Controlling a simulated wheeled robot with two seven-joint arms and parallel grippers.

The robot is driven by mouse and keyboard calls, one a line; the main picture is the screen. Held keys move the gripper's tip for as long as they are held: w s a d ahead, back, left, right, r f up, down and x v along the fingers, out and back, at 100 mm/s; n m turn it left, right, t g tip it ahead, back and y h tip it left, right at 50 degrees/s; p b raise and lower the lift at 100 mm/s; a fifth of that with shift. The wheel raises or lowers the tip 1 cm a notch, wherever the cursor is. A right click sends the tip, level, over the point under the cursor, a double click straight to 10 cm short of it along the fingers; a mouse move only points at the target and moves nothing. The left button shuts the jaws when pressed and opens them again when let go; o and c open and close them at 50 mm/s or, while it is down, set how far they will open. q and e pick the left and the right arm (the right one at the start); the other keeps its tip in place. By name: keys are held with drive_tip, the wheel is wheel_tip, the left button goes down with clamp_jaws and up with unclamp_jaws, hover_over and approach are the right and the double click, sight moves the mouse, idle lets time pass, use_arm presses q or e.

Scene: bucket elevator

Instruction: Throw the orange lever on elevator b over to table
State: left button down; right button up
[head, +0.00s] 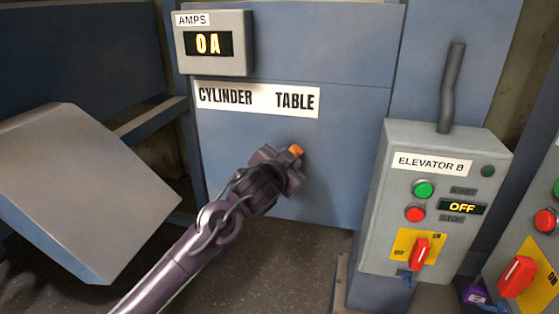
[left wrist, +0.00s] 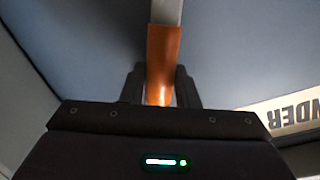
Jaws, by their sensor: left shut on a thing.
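The orange lever (head: 297,150) stands out from the blue elevator panel, below the CYLINDER TABLE sign (head: 258,98). Its orange end shows beneath the left part of the word TABLE. My left gripper (head: 288,162) is shut on the lever and hides most of it in the head view. In the left wrist view the orange grip (left wrist: 163,58) lies between the two dark fingers (left wrist: 160,88), with a grey shaft running on beyond it. The lever's pivot is hidden. My right gripper is not in view.
An AMPS meter (head: 212,43) reading 0 A is above the sign. The ELEVATOR B box (head: 437,182) at right has a green button, a red button, an OFF display and a red switch (head: 420,254). A grey sloped box (head: 85,185) is at left.

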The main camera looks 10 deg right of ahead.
use_arm(q)
drive_tip(key=shift+d+f, duration=0.2)
drive_tip(key=shift+f, duration=0.05)
drive_tip(key=c, duration=1.1)
unclamp_jaws()
drive_tip(key=shift+d, duration=0.1)
drive_tip(key=shift+r, duration=0.1)
drive_tip(key=b+v, duration=0.2)
drive_tip(key=v, duration=0.6)
